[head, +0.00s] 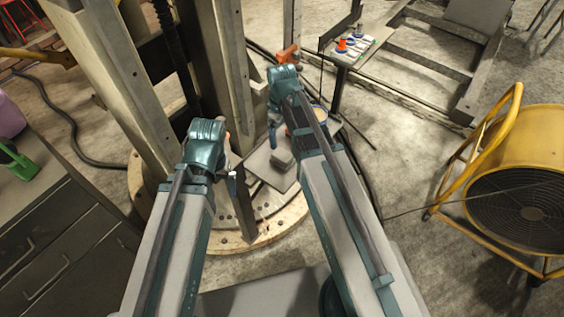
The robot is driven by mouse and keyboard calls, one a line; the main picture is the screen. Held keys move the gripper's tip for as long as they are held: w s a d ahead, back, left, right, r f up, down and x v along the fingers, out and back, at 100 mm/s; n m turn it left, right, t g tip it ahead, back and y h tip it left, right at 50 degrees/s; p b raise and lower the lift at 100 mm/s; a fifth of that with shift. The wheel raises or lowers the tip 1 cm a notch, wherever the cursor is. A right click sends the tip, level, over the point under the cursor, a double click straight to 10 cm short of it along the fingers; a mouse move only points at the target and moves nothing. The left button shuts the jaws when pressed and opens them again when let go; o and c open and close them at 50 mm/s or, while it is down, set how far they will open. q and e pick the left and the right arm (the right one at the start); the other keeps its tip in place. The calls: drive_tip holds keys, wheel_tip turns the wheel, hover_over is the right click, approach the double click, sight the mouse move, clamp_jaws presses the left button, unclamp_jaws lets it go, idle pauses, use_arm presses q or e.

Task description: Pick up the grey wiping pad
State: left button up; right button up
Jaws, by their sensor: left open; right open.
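A small grey block that looks like the wiping pad (283,160) lies on a flat grey plate (262,168) at the foot of the column, between my two arms. My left gripper (234,176) is open and empty, to the left of the pad and apart from it. My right gripper (273,134) is small in the view, open, above and slightly left of the pad. My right forearm passes just right of the pad and covers part of the plate.
A round metal base (262,236) with bolts surrounds the column. A small table (358,48) with orange and blue-based items stands at the back. A yellow fan (530,165) is at right, a dark cabinet (60,240) at left. Concrete floor (420,160) is open before the fan.

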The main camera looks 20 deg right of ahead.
drive_tip(key=b, duration=0.5)
hover_over(282, 155)
wheel_tip(282, 155, down, 6)
drive_tip(key=shift+w+r, duration=0.1)
drive_tip(key=shift+r, duration=0.05)
wheel_tip(282, 155, down, 5)
drive_tip(key=b, duration=0.5)
drive_tip(key=shift+d+f, duration=0.1)
drive_tip(key=shift+f, duration=0.1)
drive_tip(key=shift+r, duration=0.1)
drive_tip(key=c, duration=1.5)
drive_tip(key=shift+o, duration=0.2)
drive_tip(key=shift+r, duration=0.1)
